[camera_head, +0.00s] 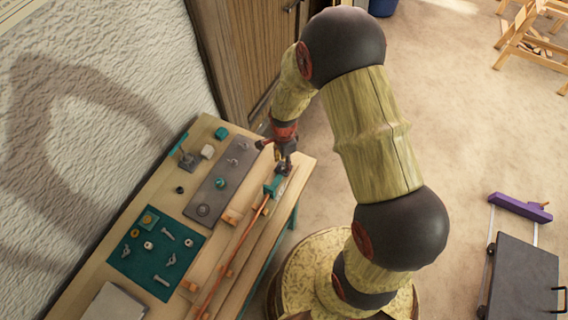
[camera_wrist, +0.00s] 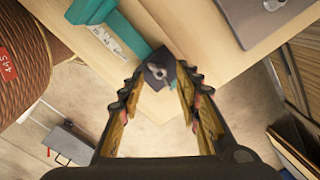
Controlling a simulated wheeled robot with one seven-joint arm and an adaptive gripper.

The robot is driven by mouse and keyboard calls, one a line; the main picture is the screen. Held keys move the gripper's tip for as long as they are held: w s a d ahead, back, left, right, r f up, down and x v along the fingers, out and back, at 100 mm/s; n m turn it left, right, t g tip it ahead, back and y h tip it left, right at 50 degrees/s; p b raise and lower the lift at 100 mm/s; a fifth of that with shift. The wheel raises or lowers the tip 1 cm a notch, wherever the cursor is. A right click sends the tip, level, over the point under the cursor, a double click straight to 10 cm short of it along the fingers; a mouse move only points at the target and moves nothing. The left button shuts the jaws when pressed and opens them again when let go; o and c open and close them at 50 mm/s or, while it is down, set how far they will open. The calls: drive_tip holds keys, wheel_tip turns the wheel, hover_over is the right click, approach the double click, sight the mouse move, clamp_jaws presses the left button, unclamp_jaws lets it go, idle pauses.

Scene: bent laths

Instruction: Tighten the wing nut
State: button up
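A small grey wing nut (camera_wrist: 158,71) sits on a dark square plate (camera_wrist: 154,84) at the bench's end in the wrist view. In the head view the dark fitting (camera_head: 284,168) is partly hidden under my gripper (camera_head: 287,157). My gripper (camera_wrist: 158,74) is open in the wrist view, its jagged fingers on either side of the wing nut in the picture. A gap shows between the nut and each finger; the height above it is hard to tell. A teal block (camera_head: 272,186) stands beside the plate, with an orange lath (camera_head: 238,245) running away from it.
A grey board (camera_head: 221,178) with small hardware and a teal mat (camera_head: 150,250) with loose bolts and nuts lie on the wooden bench (camera_head: 108,272). A grey sheet (camera_head: 118,303) lies at the near end. A dark cart (camera_head: 522,280) stands on the floor at right.

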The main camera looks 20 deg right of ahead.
wheel_tip(320, 180, up, 10)
idle(0.4)
drive_tip(key=shift+r, duration=0.1)
